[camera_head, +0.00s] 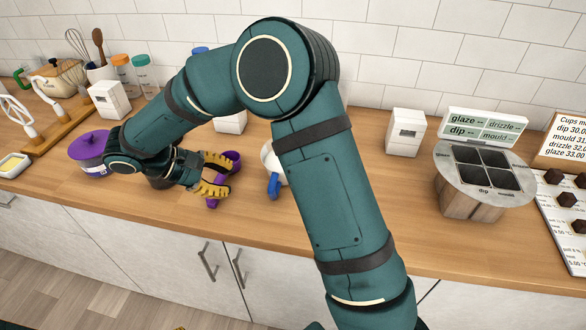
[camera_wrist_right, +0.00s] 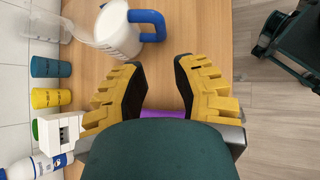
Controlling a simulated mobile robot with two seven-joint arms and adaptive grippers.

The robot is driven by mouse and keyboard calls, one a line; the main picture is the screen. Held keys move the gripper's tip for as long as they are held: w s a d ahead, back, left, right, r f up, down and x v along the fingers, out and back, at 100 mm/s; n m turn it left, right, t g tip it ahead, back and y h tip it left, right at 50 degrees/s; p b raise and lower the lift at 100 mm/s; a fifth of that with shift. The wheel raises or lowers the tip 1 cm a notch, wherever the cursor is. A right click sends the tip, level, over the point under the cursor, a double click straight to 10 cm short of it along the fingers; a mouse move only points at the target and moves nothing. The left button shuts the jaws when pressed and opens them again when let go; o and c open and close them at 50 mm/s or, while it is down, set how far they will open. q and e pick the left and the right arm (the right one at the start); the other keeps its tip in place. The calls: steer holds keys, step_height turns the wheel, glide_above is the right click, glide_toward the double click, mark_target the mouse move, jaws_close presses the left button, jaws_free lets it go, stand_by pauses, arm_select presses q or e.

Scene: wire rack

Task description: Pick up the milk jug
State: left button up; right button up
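The milk jug is the white jug with a blue handle (camera_head: 273,186). In the head view, my right arm partly hides it. In the right wrist view the white jug (camera_wrist_right: 116,32) stands at the top, beyond the fingertips, with its handle toward the right. My right gripper (camera_head: 230,174) has its yellow fingers spread, pointing toward the jug and apart from it. Its fingers also show in the right wrist view (camera_wrist_right: 160,68), with bare counter between the tips. A small yellow bit at the head view's bottom edge may be my left gripper; its state is hidden.
A purple object (camera_head: 211,203) lies close by my right fingers, partly hidden. A purple-lidded pot (camera_head: 88,145) stands left of my right wrist. A clear container (camera_wrist_right: 46,22) and cups (camera_wrist_right: 50,67) stand left of the jug in the wrist view. The counter's front edge is near.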

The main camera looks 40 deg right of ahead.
mark_target(272, 200)
steer(key=b+x, duration=0.1)
steer(key=x, duration=0.7)
steer(key=shift+d+f+b, duration=0.2)
steer(key=shift+b, duration=0.1)
steer(key=b+x, duration=0.1)
steer(key=x, duration=0.3)
steer(key=shift+a+f, duration=0.1)
steer(key=shift+f, duration=0.15)
steer(key=shift+s+d+f, duration=0.2)
steer(key=shift+d+f, duration=0.15)
steer(key=shift+d, duration=0.1)
jaws_close()
